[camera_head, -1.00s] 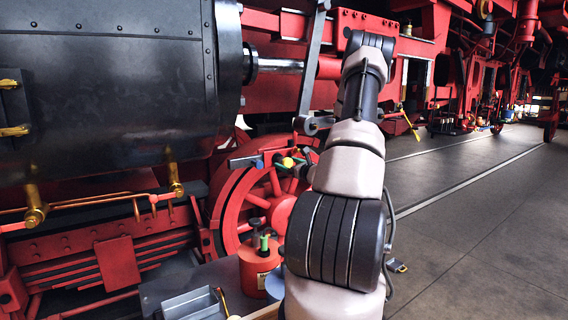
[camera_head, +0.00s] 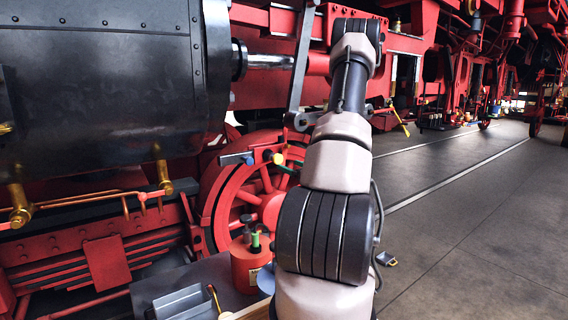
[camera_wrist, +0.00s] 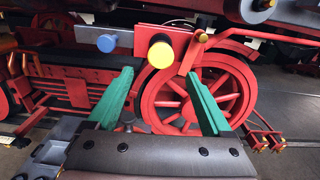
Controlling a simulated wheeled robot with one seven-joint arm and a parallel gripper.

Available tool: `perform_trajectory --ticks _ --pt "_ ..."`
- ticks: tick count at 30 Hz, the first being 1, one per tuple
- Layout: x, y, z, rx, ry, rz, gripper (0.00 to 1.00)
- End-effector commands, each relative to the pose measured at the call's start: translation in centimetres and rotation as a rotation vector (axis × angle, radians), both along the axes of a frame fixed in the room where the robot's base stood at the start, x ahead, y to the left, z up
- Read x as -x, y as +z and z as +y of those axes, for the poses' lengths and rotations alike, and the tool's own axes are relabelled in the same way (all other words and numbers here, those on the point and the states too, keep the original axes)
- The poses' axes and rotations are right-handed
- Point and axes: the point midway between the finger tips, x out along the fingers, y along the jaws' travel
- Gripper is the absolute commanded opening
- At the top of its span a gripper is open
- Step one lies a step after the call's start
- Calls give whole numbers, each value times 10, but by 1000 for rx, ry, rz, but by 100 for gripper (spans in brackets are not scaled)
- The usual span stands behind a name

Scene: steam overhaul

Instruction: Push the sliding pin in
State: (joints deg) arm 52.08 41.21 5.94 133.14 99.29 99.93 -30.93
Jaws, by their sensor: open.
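In the wrist view, a thick round pin with a yellow end face (camera_wrist: 160,54) sits in a red block (camera_wrist: 176,38). I cannot tell for sure which is the sliding pin. My gripper (camera_wrist: 165,88) is open and empty, its two green fingers spread wide, with the yellow end between and beyond the tips. In the head view the yellow end (camera_head: 278,158) and blue end (camera_head: 250,160) show left of my arm, which hides most of my gripper.
A red spoked wheel (camera_wrist: 198,95) stands behind the pins. A black cylinder (camera_head: 105,80) fills the head view's left. A red can (camera_head: 248,266) and a grey tray (camera_head: 184,302) are below. The floor (camera_head: 470,215) at right is mostly clear.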

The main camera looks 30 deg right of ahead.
Motion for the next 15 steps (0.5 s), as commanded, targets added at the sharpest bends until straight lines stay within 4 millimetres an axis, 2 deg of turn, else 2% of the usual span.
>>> perform_trajectory --ticks 5,8,11,15 --pt "12 3 1 -153 1 5 84" --pt "12 4 0 -190 1 3 84" --pt "3 5 0 -194 1 2 84" --pt "-21 4 1 -193 2 2 84"
